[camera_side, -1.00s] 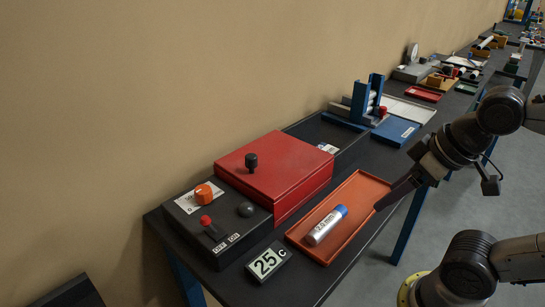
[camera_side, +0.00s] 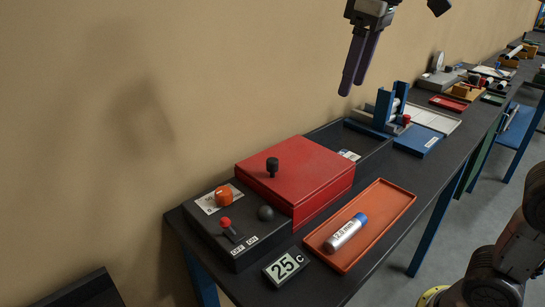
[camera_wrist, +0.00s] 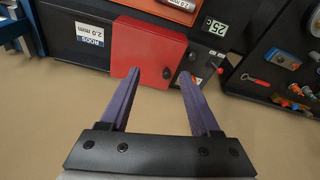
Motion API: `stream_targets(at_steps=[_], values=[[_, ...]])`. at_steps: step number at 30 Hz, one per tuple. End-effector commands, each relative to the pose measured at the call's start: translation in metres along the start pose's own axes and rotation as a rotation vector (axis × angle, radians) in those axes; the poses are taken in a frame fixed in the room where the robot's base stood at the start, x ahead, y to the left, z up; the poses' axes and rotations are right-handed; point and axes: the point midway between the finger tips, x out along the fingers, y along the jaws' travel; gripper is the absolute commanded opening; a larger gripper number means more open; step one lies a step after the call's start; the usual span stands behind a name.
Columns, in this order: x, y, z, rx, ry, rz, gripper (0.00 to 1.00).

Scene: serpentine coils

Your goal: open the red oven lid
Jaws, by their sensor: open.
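The red oven lid (camera_side: 295,175) is a flat red box cover with a black knob (camera_side: 272,166) standing on its top near the left. The lid looks shut. In the wrist view the red lid (camera_wrist: 145,50) lies ahead between my fingers, with its black knob (camera_wrist: 167,73) toward the right. My gripper (camera_side: 352,90) hangs with fingers pointing down, above and to the right of the lid in the side view, apart from it. Its two purple fingers (camera_wrist: 158,85) are spread and nothing is between them.
Left of the lid is a black control panel with an orange dial (camera_side: 223,195) and a red-topped lever (camera_side: 228,228). An orange tray (camera_side: 395,213) holding a silver-blue cylinder (camera_side: 346,232) lies in front. A blue stand (camera_side: 385,110) is behind. The wall is close.

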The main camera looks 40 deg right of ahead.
Motion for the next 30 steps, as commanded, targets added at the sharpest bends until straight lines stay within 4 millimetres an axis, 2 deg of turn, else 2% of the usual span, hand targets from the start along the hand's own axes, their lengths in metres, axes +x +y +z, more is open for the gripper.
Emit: stream_targets(at_steps=[1,6,12,15,19,23,30], values=[[0.003,-0.002,-0.021,-0.016,-0.023,-0.005,0.63],[0.022,-0.009,-0.077,-0.059,-0.087,-0.017,0.63],[0.063,-0.021,-0.123,-0.091,-0.135,-0.026,0.63],[0.082,-0.025,-0.130,-0.099,-0.169,-0.030,0.63],[0.095,-0.028,-0.132,-0.105,-0.191,-0.032,0.63],[0.103,-0.029,-0.130,-0.107,-0.191,-0.032,0.63],[0.139,-0.029,-0.122,-0.106,-0.194,-0.032,0.63]])
